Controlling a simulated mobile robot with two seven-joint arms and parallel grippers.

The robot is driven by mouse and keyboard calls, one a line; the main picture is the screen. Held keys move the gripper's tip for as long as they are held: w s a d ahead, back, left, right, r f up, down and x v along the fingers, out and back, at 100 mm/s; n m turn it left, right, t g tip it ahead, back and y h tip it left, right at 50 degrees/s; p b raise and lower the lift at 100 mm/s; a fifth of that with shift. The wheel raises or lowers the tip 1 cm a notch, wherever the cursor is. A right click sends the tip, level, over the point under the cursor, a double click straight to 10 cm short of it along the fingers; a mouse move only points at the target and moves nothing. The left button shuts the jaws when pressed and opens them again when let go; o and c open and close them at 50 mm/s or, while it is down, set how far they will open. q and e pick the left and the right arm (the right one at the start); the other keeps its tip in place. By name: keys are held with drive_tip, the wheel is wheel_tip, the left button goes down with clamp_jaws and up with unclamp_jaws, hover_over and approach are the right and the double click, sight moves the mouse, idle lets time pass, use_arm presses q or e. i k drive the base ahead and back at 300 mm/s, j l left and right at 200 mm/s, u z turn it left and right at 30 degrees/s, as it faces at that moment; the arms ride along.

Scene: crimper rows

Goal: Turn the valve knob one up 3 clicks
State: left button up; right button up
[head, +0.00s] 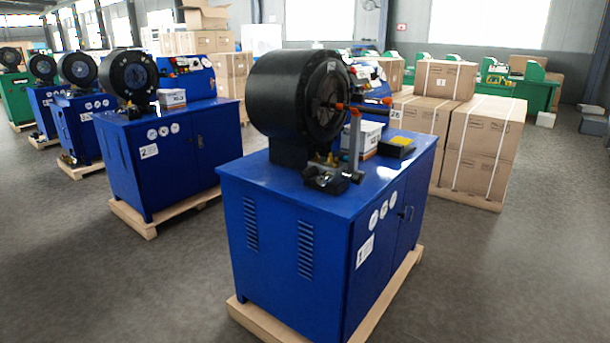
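The nearest blue crimper cabinet (290,240) stands in the middle, with a big black round crimping head (300,95) on top. A white label (365,250) is on its front; its mark is too small to read surely. Three round white dials (384,209) sit in a row above the label. Small black and brass valve parts (330,178) lie on the top below the head, by a grey upright post (354,140) with orange-ended parts. I cannot tell which part is the valve knob or its setting. Neither of my grippers is in view.
A second blue crimper (160,150), labelled 2, stands behind left, with more machines beyond. Cartons (485,145) on a pallet stand at right. A wooden pallet (255,320) juts out under the nearest cabinet. Grey floor (510,270) is clear at front right and left.

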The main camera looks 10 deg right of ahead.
sight(356, 178)
drive_tip(key=i+l+u, duration=0.15)
drive_tip(key=l+u, duration=0.2)
drive_tip(key=i+l+u, duration=0.1)
drive_tip(key=l+u, duration=0.25)
drive_tip(key=i+l+u, duration=0.1)
drive_tip(key=l+u, duration=0.25)
drive_tip(key=l, duration=0.4)
drive_tip(key=l+u, duration=0.35)
drive_tip(key=l, duration=1.15)
drive_tip(key=k+l+u, duration=0.1)
drive_tip(key=l, duration=0.7)
drive_tip(key=l+u, duration=0.1)
drive_tip(key=l, duration=0.7)
drive_tip(key=k, duration=0.05)
